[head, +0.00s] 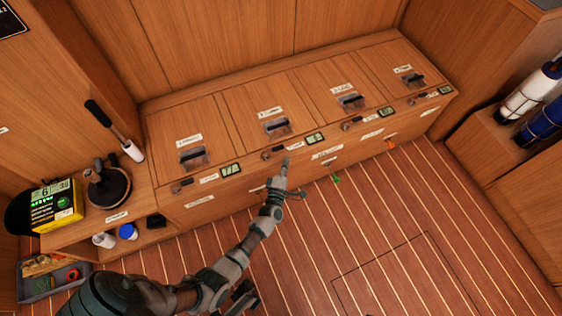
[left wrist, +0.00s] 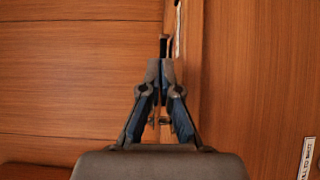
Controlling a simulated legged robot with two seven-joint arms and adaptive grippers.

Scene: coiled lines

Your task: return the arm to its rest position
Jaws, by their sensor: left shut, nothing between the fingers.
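My left arm (head: 226,268) comes in from the lower left of the head view and reaches out over the floor. Its gripper (head: 283,166) is in front of the wooden locker bench, near the front edge by the second lid. In the left wrist view the two fingers (left wrist: 160,68) meet at their tips, with nothing between them. Wood panels fill the view behind them. I cannot tell whether the fingertips touch the bench.
The locker bench has several lids with dark latches (head: 277,126) and small green displays (head: 314,139). A winch (head: 107,188) and a yellow device (head: 55,205) stand at the left. A grey tray (head: 42,286) sits at lower left. White and blue rolls (head: 530,92) are at right. The striped floor (head: 400,220) is mostly clear.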

